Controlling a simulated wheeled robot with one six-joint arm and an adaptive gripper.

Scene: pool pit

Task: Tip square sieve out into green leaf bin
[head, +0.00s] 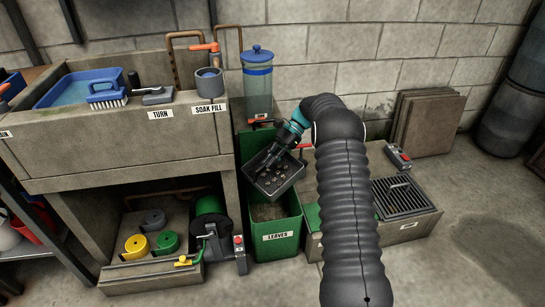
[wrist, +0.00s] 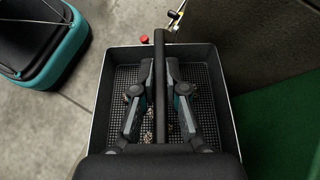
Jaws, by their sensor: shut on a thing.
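The square sieve (head: 262,184) is a dark shallow tray with a mesh floor and brownish bits lying in it. A dark bar handle runs across its middle in the wrist view (wrist: 160,75). My gripper (head: 279,155) is shut on this handle, with one finger on each side of it in the wrist view (wrist: 158,88). The sieve hangs over the green leaf bin (head: 278,237), which stands on the floor with a white LEAVES label. Some litter shows inside the bin.
A concrete sink bench (head: 120,165) stands left of the bin, with a blue tray and brush on top and hose reels below. A clear blue-lidded canister (head: 257,85) is behind the bin. A low grated box (head: 400,197) stands right. The front floor is clear.

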